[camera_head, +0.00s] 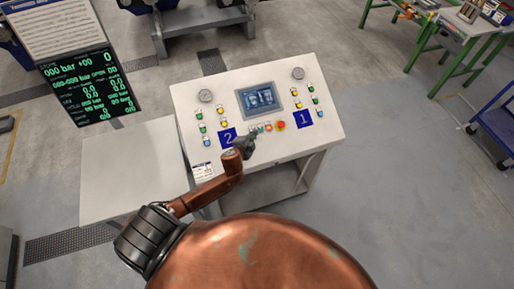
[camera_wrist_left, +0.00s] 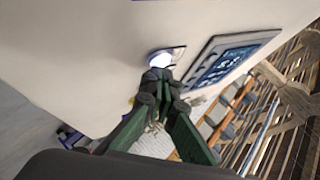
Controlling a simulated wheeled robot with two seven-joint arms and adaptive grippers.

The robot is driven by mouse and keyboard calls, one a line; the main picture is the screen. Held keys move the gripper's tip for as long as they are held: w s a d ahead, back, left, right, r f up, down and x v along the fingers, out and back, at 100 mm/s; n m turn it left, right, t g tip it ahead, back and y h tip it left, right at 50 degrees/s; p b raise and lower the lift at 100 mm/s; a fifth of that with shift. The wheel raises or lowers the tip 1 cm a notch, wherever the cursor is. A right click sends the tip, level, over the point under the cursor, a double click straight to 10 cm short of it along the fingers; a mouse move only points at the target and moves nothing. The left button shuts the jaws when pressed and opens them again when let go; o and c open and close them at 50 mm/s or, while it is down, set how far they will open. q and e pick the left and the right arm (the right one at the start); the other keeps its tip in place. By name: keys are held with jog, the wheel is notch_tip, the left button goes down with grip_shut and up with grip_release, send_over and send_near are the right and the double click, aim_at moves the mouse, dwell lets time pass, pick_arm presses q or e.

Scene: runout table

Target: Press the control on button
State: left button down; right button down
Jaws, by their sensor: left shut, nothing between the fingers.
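A white slanted control panel (camera_head: 225,95) carries a screen (camera_head: 262,98) with a short row of small buttons below it. My left gripper (camera_head: 253,135) is shut and empty, its tips at the left end of this row. In the left wrist view a round button (camera_wrist_left: 160,60) glows white beside the screen (camera_wrist_left: 222,62). The shut fingertips (camera_wrist_left: 157,78) are right at this button; I cannot tell whether they touch it. The button's label is not readable, and the gripper covers part of the row. My right gripper is not in view.
A red stop button (camera_head: 281,125) on yellow is right of the row. Blue plates marked 2 (camera_head: 228,138) and 1 (camera_head: 303,118), coloured buttons and two gauges flank the screen. A white table (camera_head: 130,165) adjoins the panel's left. Open floor (camera_head: 400,180) lies to the right.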

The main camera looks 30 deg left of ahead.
pick_arm(q)
jog(key=shift+s+d+r+p, duration=0.15)
jog(key=shift+r+p, duration=0.2)
jog(key=shift+r, duration=0.1)
jog(key=r+p, duration=0.1)
jog(key=p, duration=0.1)
jog(key=s+d+r+p, duration=0.1)
jog(key=r, duration=0.1)
jog(key=d+r+p, duration=0.1)
jog(key=r+p, duration=0.1)
jog(key=shift+s+r+p, duration=0.2)
jog(key=shift+s+p, duration=0.1)
jog(key=shift+p, duration=0.05)
jog(key=shift+s, duration=0.1)
dwell(0.9)
